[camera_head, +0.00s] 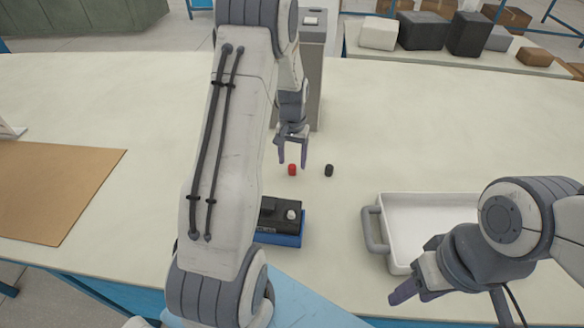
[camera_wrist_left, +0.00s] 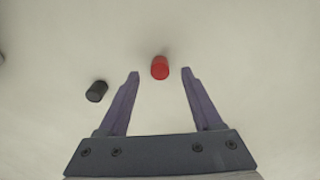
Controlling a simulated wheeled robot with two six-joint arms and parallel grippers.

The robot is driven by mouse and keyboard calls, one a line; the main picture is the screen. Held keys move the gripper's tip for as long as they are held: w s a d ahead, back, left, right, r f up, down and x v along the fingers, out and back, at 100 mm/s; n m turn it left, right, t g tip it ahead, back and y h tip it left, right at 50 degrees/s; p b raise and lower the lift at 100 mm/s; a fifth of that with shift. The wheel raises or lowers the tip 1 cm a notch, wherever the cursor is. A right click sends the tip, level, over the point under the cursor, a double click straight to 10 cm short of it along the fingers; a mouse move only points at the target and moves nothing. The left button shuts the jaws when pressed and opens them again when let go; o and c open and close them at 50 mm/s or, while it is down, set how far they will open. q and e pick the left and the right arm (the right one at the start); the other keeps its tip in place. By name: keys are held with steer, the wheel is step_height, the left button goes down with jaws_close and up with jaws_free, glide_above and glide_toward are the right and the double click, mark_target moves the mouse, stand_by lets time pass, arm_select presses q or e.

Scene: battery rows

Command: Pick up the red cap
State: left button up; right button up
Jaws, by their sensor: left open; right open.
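The red cap (camera_head: 292,169) is a small red cylinder on the pale table, in the middle of the head view. In the left wrist view the red cap (camera_wrist_left: 160,68) lies just beyond the fingertips, roughly midway between them and not touched. My left gripper (camera_head: 292,163) is open and empty above the table by the cap; its two purple fingers also show in the left wrist view (camera_wrist_left: 161,74). My right gripper (camera_head: 404,293) is at the lower right, near the front of the white tray, and holds nothing that I can see.
A small black cap (camera_head: 329,170) stands right of the red one. A blue holder (camera_head: 281,240) with a black battery is nearer me, partly behind my left arm. A white handled tray (camera_head: 384,222) lies at the right. A brown board (camera_head: 60,190) lies at the left. A grey post (camera_head: 312,80) stands behind.

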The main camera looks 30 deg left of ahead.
arm_select(q)
steer(key=shift+f, duration=0.95)
jaws_close()
steer(key=shift+r, duration=0.2)
steer(key=shift+r, duration=0.25)
steer(key=r, duration=0.3)
steer(key=shift+w+d+r+b, duration=0.1)
steer(key=shift+d+r+b, duration=0.2)
steer(key=shift+d+r, duration=0.1)
steer(key=d+r, duration=0.6)
steer(key=d, duration=0.4)
steer(key=shift+w+d+r+b, duration=0.25)
steer(key=shift+w+d+b, duration=0.15)
steer(key=shift+w+b, duration=0.05)
